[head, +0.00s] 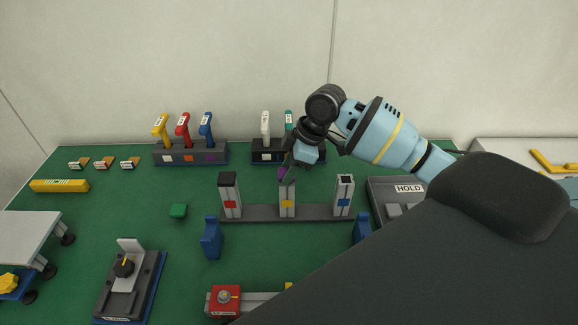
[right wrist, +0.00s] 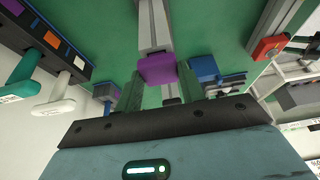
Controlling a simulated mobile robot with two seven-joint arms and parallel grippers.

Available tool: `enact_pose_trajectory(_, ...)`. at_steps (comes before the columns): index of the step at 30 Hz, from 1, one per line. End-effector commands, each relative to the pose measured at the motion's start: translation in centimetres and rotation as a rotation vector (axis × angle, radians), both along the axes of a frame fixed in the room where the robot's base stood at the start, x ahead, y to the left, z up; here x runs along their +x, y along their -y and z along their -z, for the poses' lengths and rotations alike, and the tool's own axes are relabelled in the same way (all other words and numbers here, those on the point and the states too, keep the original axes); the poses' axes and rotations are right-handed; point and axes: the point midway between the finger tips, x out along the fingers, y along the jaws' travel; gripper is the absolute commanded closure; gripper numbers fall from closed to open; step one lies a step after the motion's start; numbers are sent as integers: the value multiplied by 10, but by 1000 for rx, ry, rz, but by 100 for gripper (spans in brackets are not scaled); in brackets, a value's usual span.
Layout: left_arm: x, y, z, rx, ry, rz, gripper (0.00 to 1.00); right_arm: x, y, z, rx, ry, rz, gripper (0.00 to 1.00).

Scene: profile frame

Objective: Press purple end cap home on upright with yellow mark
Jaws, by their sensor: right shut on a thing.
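The upright with the yellow mark (head: 287,200) is the middle one of three on a grey base rail (head: 262,213). The purple end cap (head: 282,173) is at its top, partly hidden by my right gripper (head: 289,167). In the right wrist view the purple cap (right wrist: 157,69) sits between the two fingers, in line with the end of the grey upright (right wrist: 152,25). My right gripper is shut on the cap. I cannot tell how far the cap is on the upright. My left gripper is not in view.
The red-marked upright (head: 230,198) with a dark top stands left, the blue-marked upright (head: 344,196) right. Tool racks (head: 190,158) stand behind. Blue blocks (head: 212,240) stand in front. A grey HOLD tray (head: 380,190) lies right.

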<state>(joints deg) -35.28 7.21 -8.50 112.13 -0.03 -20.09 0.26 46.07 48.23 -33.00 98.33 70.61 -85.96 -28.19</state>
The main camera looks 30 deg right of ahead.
Motion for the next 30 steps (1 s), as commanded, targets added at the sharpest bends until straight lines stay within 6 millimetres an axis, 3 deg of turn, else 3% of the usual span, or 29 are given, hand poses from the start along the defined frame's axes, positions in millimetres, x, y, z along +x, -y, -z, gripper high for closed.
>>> enact_pose_trajectory(25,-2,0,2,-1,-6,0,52,0,0,7,0,0,-1,82)
enact_pose_trajectory(26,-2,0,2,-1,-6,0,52,0,0,7,0,0,0,60)
enact_pose_trajectory(30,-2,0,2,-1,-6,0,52,0,0,7,0,0,0,42)
